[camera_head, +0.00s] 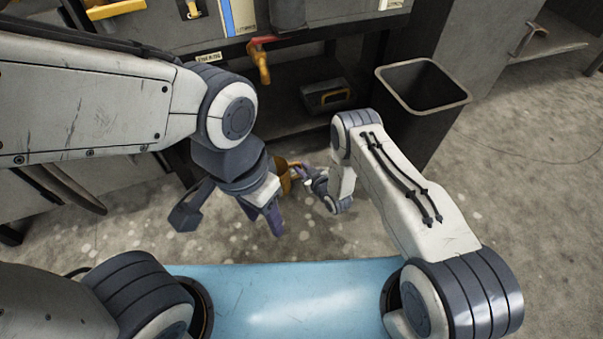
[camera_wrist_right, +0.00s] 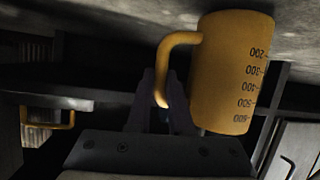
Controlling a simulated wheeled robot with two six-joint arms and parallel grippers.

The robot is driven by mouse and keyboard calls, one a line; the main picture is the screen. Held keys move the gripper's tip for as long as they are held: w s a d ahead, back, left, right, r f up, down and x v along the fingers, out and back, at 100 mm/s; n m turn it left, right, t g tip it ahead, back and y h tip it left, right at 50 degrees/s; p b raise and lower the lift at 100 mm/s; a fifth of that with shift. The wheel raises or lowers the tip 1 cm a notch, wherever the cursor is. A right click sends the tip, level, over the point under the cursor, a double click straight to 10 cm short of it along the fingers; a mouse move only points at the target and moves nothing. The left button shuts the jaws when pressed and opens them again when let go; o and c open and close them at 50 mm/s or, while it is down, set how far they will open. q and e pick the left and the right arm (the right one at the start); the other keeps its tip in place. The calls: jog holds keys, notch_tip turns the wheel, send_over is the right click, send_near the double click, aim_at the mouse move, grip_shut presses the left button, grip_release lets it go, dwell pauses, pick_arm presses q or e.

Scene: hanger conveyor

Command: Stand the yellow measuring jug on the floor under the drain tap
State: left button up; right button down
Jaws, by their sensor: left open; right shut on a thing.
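The yellow measuring jug (camera_head: 284,178) is low in front of the bench in the head view, partly hidden by my left gripper. In the right wrist view the jug (camera_wrist_right: 232,75) appears inverted, its scale upside down, with its base toward the floor; I cannot tell whether it touches. My right gripper (camera_head: 301,173) is shut on the jug's handle (camera_wrist_right: 180,40). My left gripper (camera_head: 229,224) is open and empty, left of the jug in the picture. The brass drain tap (camera_head: 262,66) with a red lever is at the bench front, above the jug in the picture.
A dark open bin (camera_head: 424,100) stands right of the bench. A dark toolbox with a yellow handle (camera_head: 325,96) sits on the lower shelf. The speckled concrete floor (camera_head: 500,190) is clear at right. A blue surface (camera_head: 300,300) lies at the front.

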jog(key=shift+f, duration=0.75)
pick_arm(q)
jog(key=shift+f, duration=0.5)
pick_arm(e)
jog(key=shift+r, duration=0.15)
jog(key=c, duration=0.8)
grip_release()
